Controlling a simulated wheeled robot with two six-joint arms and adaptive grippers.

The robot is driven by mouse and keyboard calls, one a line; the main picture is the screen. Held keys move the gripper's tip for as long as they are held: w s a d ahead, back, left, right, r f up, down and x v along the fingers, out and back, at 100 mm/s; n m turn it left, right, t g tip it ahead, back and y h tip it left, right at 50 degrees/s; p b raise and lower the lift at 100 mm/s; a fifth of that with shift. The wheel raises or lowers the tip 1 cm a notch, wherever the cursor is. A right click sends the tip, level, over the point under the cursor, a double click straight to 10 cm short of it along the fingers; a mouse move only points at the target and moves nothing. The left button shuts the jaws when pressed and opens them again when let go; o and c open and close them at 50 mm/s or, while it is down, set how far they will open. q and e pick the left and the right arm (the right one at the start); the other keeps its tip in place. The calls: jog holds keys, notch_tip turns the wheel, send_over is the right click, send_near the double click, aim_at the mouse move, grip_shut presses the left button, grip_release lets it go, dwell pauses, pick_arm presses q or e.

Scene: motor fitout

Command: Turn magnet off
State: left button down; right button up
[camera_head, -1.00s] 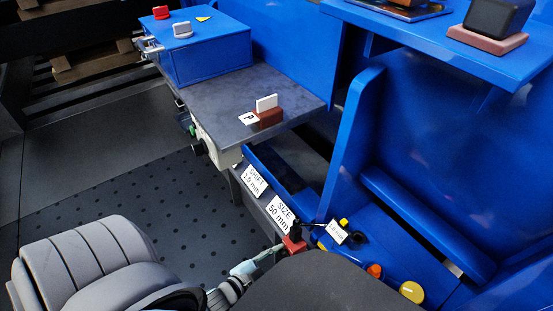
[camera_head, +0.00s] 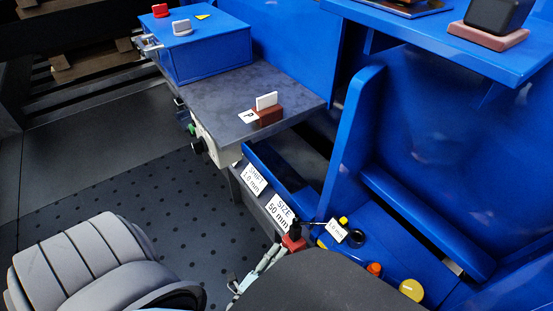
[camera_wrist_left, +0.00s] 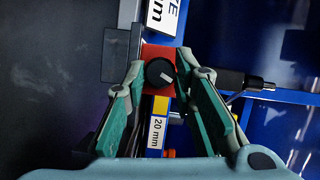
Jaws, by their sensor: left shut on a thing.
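A black knob (camera_head: 294,232) with a pale pointer mark sits on a small red base (camera_head: 293,244), beside the SIZE 50 mm label. In the left wrist view the knob (camera_wrist_left: 160,72) shows on its red plate (camera_wrist_left: 158,52), between my green finger pads. My left gripper (camera_head: 281,247) reaches it from below in the head view and is shut on it. The fingertips partly hide the plate's edges. My right gripper is not in view.
Yellow (camera_head: 411,290) and orange (camera_head: 374,269) buttons stand on the blue panel to the right. A grey plate (camera_head: 215,95) carries a brown block (camera_head: 267,117) with a white tab. A blue box (camera_head: 210,55) with red and grey switches is at the back left.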

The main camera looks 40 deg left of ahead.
pick_arm(q)
jog(key=shift+f+m+t, duration=0.1)
jog(key=shift+m+t, duration=0.3)
jog(key=shift+m, duration=0.8)
jog(key=c, duration=1.3)
grip_release()
jog(key=s, duration=0.8)
jog(key=s+d, duration=0.1)
jog(key=s, duration=0.3)
jog(key=shift+d+f, duration=0.1)
jog(key=shift+f, duration=0.2)
jog(key=shift+w, duration=0.1)
